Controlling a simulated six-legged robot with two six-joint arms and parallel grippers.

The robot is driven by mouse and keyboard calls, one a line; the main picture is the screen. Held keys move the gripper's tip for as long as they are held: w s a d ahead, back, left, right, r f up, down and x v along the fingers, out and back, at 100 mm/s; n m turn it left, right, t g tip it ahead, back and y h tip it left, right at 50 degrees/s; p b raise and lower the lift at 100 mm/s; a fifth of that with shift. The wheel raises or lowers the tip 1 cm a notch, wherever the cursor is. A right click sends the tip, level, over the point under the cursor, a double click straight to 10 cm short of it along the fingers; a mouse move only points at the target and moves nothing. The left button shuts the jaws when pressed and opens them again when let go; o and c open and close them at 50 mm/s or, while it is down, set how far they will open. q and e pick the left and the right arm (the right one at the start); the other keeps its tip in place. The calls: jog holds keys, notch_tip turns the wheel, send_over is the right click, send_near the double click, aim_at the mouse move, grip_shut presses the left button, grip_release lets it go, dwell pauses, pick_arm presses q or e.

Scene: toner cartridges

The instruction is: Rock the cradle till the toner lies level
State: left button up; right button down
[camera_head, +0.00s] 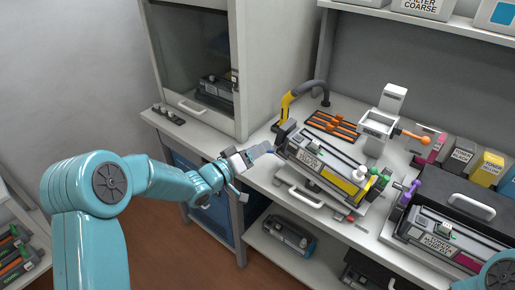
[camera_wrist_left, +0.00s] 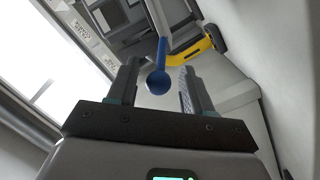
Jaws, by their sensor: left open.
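A grey and black toner cartridge with a yellow stripe (camera_head: 341,181) lies in a cradle on the bench, tilted down to the right in the head view. My left gripper (camera_head: 250,156) is at the left end of the cradle. In the left wrist view its open fingers (camera_wrist_left: 158,70) stand on both sides of the blue knob, with gaps visible. Contact with the knob does not show. My right gripper is out of view.
Toner boxes (camera_head: 461,157) and another cartridge (camera_head: 440,240) fill the right. A cabinet (camera_head: 197,65) rises at the left.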

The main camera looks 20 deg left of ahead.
aim_at(255, 176)
pick_arm(q)
jog(key=shift+d, duration=0.1)
jog(key=shift+w, duration=0.1)
jog(key=shift+c, duration=0.6)
grip_shut()
jog(key=f+n+b, duration=0.1)
jog(key=f, duration=0.1)
jog(key=f+n+b, duration=0.2)
jog(key=f, duration=0.1)
jog(key=a+f+n+b, duration=0.1)
jog(key=f+b, duration=0.1)
jog(key=shift+w+f+n+t, duration=0.15)
jog(key=shift+n+t, duration=0.15)
jog(key=shift+n, duration=0.1)
jog(key=shift+o, duration=0.6)
grip_release()
jog(key=shift+r, duration=0.2)
